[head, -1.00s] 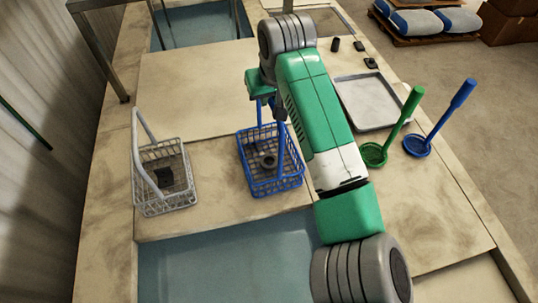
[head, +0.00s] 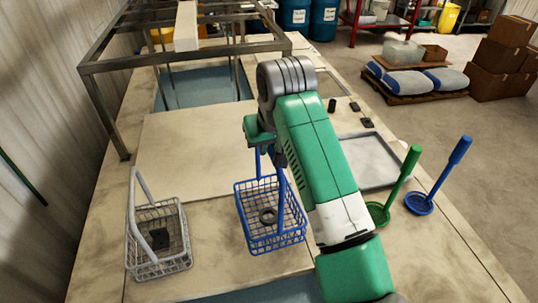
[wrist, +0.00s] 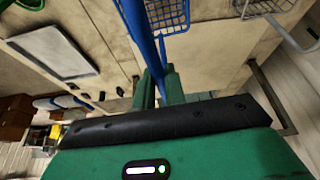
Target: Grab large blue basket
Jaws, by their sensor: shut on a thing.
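The large blue basket (head: 270,222) is a wire basket with a tall blue handle, in the middle of the head view. A dark ring-shaped part lies in it. My gripper (head: 266,148) is shut on the top of the handle, and the basket hangs below it. In the wrist view my gripper (wrist: 160,88) has the blue handle (wrist: 136,22) between its fingers, and a piece of the basket mesh (wrist: 166,14) shows at the top edge. The basket looks slightly raised, but its clearance over the counter is hard to tell.
A grey wire basket (head: 158,240) with a dark part stands to the left. A grey tray (head: 372,160), a green ladle (head: 402,185) and a blue ladle (head: 440,175) lie to the right. A metal frame (head: 110,68) stands over the far tank (head: 205,88).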

